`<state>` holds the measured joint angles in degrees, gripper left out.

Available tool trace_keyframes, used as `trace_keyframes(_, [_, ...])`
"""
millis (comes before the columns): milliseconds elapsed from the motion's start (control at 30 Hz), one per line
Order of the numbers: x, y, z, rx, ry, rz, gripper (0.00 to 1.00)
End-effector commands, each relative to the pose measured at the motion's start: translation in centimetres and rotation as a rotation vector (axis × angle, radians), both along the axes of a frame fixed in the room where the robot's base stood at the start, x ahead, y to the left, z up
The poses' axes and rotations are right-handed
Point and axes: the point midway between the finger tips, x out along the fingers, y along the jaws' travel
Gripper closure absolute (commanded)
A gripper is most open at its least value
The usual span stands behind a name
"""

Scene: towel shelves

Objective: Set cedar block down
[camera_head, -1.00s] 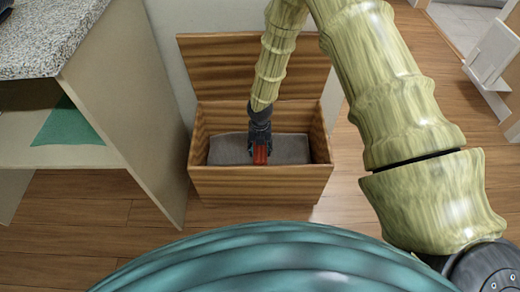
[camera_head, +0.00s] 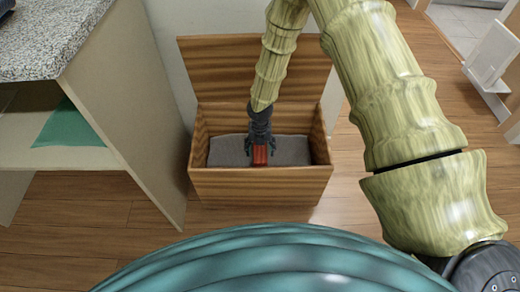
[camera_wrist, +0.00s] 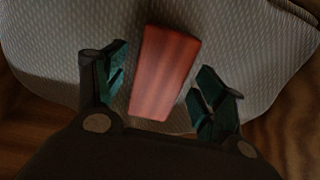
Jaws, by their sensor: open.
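The cedar block (camera_wrist: 163,72) is a reddish wooden piece lying on grey textured cloth (camera_wrist: 255,45) in the wrist view. My gripper (camera_wrist: 162,95) is open, with a finger on each side of the block and gaps between fingers and block. In the head view my gripper (camera_head: 259,150) reaches down into an open wooden chest (camera_head: 260,186). The red block (camera_head: 260,157) shows there at its fingertips, over the grey cloth (camera_head: 290,150).
The chest's lid (camera_head: 215,65) stands raised at the back. A shelf unit (camera_head: 125,95) with a speckled top and a green towel (camera_head: 66,127) is at the left. Wooden floor (camera_head: 345,215) is free to the right of the chest.

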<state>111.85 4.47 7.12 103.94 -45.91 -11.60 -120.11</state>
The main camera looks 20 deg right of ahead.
Motion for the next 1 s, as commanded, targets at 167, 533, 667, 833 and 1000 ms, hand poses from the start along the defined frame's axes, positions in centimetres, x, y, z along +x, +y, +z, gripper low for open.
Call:
trace_keyframes(167, [0.1,-0.1,3.5,0.0,-0.002,0.0,0.3])
trace_keyframes(533, [0.1,0.0,9.6,0.001,-0.001,-0.001,0.3])
trace_keyframes(667, [0.1,0.0,10.8,0.0,-0.001,0.0,0.3])
trace_keyframes(833, [0.0,0.0,11.4,0.0,0.0,0.0,0.3])
trace_keyframes(1000, [0.0,0.0,11.4,0.0,0.0,0.0,0.3])
